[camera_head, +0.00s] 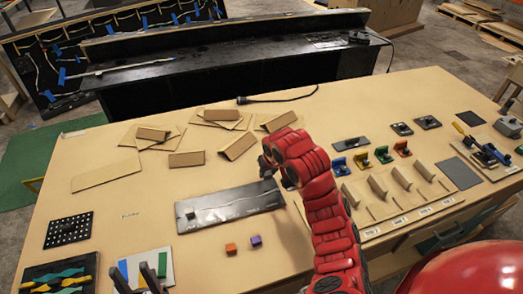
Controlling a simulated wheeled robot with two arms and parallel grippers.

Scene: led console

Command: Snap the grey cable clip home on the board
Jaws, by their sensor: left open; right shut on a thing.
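The board (222,210) looks like a long dark grey plate lying on the table, left of the red arm. A small dark block (190,215) sits at its left end; I cannot tell whether it is part of the board. My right gripper (268,168), on the red arm, is just beyond the board's right end. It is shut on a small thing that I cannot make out. I cannot clearly identify the grey cable clip. My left gripper (143,279) shows as two dark fingers at the bottom left edge, open, near a plate with coloured stripes (153,264).
An orange cube (231,249) and a purple cube (256,241) lie in front of the board. Several cardboard pieces (186,159) lie behind it. A perforated black plate (69,230) lies at left.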

